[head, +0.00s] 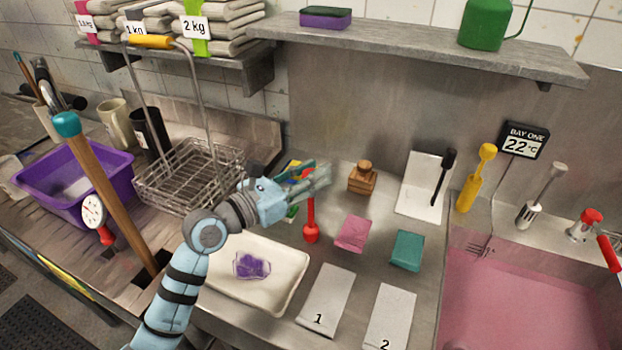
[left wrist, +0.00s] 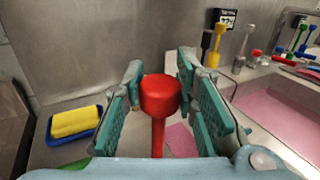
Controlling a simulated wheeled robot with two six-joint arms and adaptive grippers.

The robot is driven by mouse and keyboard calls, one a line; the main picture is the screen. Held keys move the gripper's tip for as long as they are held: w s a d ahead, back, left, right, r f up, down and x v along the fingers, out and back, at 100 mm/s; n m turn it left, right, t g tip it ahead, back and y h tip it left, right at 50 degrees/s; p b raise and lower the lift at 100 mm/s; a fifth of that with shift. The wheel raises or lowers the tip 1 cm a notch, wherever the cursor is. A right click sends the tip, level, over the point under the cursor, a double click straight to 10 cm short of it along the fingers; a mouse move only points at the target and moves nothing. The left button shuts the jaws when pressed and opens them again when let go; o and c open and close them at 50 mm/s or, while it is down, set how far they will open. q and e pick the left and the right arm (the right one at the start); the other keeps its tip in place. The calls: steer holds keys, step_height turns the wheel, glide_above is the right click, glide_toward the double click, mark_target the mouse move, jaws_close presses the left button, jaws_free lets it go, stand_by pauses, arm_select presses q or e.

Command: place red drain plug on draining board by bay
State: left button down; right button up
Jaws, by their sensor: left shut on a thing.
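The red drain plug (head: 311,222) hangs upright below my left gripper (head: 314,178), its wider end down in the head view. In the left wrist view the red plug (left wrist: 160,96) stands between the teal finger pads of the left gripper (left wrist: 160,82), which is shut on it. The plug is over the steel draining board (head: 379,212), left of the pink-filled bay (head: 535,300). I cannot tell whether its lower end touches the board. My right gripper is not in view.
A white tray (head: 225,295) is at front left.

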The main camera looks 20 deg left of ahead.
arm_select(q)
steer(key=shift+r, duration=0.1)
steer(key=c, duration=1.3)
jaws_free()
steer(key=p+v, duration=0.2)
steer(key=v, duration=1)
steer(key=shift+p, duration=0.35)
